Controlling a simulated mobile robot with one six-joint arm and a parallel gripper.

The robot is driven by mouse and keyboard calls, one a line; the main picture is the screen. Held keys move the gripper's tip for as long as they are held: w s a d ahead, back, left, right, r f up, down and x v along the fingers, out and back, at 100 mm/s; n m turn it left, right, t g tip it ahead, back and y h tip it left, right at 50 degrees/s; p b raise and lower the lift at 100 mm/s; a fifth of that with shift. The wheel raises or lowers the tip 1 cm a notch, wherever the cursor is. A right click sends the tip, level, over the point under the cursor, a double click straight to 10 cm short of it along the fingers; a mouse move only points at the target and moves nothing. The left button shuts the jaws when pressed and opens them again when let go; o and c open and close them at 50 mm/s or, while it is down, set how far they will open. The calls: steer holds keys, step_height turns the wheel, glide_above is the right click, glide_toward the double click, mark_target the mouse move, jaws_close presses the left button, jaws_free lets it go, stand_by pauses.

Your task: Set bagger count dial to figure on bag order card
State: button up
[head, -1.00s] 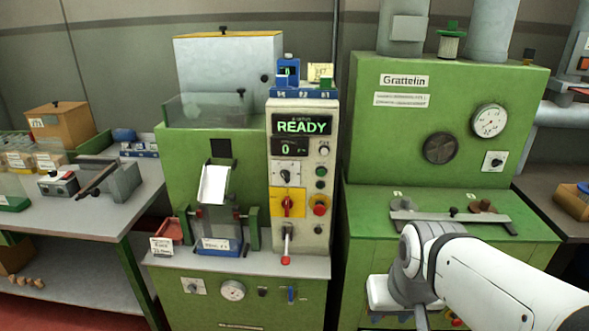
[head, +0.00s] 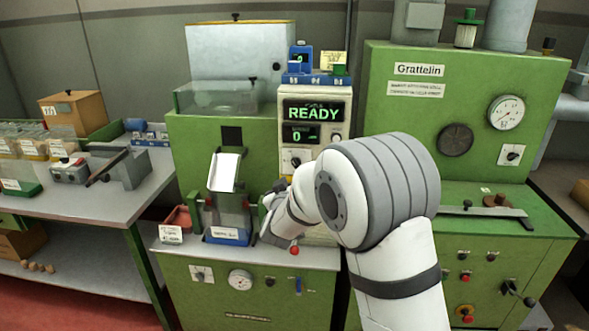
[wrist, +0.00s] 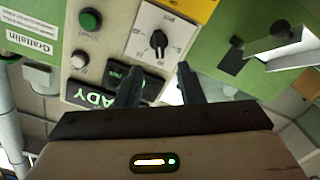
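The bagger's control panel (head: 343,100) reads READY, with a 0 on the smaller display (head: 301,134) below. The black count dial (head: 295,160) sits on a white plate under the displays. The wrist view sees the panel upside down, with the dial (wrist: 158,40) ahead of and between my fingertips. My gripper (wrist: 158,75) is open and empty, apart from the dial. In the head view my arm covers the panel's lower part. A small pale yellow card (head: 334,62) stands on top of the panel; its writing is too small to read.
A chute (head: 224,173) and blue bin stand left of the panel. The Grattelin machine (head: 455,110) stands right. Another card (head: 170,234) stands at front left.

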mark_target(294, 164)
steer(key=w+p, duration=0.1)
steer(key=w, duration=0.7)
steer(key=shift+s, duration=0.1)
jaws_close()
